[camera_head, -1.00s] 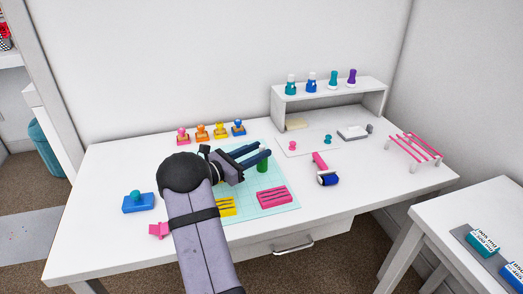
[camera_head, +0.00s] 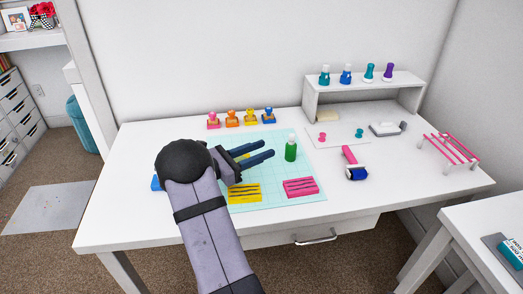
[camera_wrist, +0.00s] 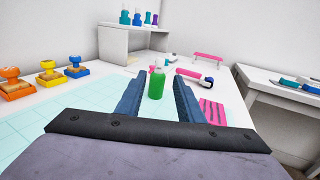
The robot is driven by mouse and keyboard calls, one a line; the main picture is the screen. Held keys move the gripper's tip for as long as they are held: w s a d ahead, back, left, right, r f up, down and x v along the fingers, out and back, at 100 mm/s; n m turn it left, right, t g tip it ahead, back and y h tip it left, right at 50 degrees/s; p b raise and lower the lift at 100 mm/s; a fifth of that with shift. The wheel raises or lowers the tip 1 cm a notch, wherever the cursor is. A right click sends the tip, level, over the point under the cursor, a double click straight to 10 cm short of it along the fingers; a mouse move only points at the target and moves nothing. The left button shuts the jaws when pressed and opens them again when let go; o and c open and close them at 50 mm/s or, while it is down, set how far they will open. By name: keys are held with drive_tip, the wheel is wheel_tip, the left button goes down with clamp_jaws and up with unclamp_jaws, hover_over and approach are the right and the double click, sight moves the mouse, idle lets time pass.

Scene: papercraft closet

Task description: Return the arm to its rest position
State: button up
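My gripper (camera_head: 271,149) is open and empty, held above the left part of the desk with its fingers pointing right. A green bottle with a pale cap (camera_head: 290,149) stands upright on the light cutting mat (camera_head: 286,202), just past my fingertips and apart from them. In the wrist view the green bottle (camera_wrist: 156,84) shows in the gap between my two spread blue fingers. My arm covers part of the desk's left side, and only an edge of a blue block (camera_head: 156,184) shows beside it.
Several stamps (camera_head: 250,117) stand behind the mat. A roller (camera_head: 356,172), a pink rack (camera_head: 450,148) and a white shelf with bottles (camera_head: 365,92) are to the right. The desk's front left is clear.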

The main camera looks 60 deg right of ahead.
drive_tip(key=shift+a, duration=0.1)
drive_tip(key=s+a+f+m+y+b, duration=0.2)
drive_tip(key=s+a+y, duration=0.15)
drive_tip(key=a, duration=0.45)
drive_tip(key=s+a+f+m+g+y+b, duration=0.1)
drive_tip(key=s+a+f+m+y, duration=0.1)
drive_tip(key=s+a, duration=0.35)
drive_tip(key=s+a+f+m+y+b, duration=0.1)
drive_tip(key=s+a+f+y+b, duration=0.15)
drive_tip(key=a, duration=0.75)
drive_tip(key=w+a+f+m+t+y+p, duration=0.2)
drive_tip(key=a+f+m+t+y+p, duration=0.15)
drive_tip(key=a, duration=0.65)
drive_tip(key=w+a+f+m+t+y+p, duration=0.2)
drive_tip(key=a+m+t+y, duration=0.25)
drive_tip(key=a, duration=0.55)
wheel_tip(320, 180, up, 21)
drive_tip(key=p, duration=2.1)
drive_tip(key=shift+f+y, duration=0.15)
drive_tip(key=shift+y, duration=0.15)
